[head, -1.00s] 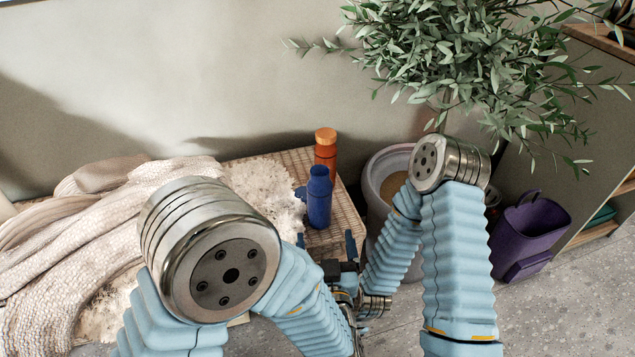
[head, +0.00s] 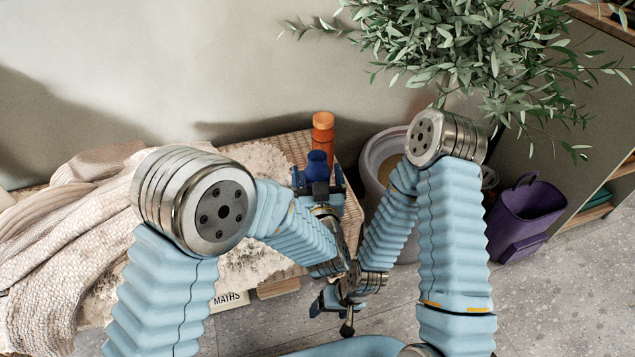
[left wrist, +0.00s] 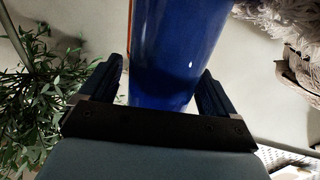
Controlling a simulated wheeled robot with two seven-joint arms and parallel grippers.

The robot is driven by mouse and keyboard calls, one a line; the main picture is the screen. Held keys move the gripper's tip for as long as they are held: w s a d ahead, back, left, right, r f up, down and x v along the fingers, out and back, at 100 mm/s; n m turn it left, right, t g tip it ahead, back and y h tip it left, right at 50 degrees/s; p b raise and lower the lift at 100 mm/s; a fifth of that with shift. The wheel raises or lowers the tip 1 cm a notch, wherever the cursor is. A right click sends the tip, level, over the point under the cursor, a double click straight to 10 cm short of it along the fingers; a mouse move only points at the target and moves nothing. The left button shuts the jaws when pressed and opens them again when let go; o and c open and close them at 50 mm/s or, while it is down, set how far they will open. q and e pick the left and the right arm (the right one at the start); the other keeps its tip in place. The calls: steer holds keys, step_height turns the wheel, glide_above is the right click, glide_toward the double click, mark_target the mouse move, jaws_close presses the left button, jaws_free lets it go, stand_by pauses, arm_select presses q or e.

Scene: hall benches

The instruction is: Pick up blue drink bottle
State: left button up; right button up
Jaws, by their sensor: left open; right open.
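The blue drink bottle (head: 317,165) stands upright on the woven bench near its right end; its lower part is hidden behind my left gripper. My left gripper (head: 317,178) is open, with one finger on each side of the bottle. In the left wrist view the blue bottle (left wrist: 175,50) fills the space between and beyond the open fingers (left wrist: 160,88). I cannot tell whether either finger touches it. My right gripper (head: 333,308) is open and empty, low in front of the bench, pointing down.
An orange bottle (head: 323,135) stands just behind the blue one. A knitted blanket (head: 60,240) and a shaggy pale throw (head: 265,165) cover the bench's left part. A pale planter (head: 369,180) with a leafy plant (head: 470,50) and a purple bin (head: 525,215) stand to the right.

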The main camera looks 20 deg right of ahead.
arm_select(q)
steer(key=shift+w, duration=0.3)
steer(key=c, duration=1.2)
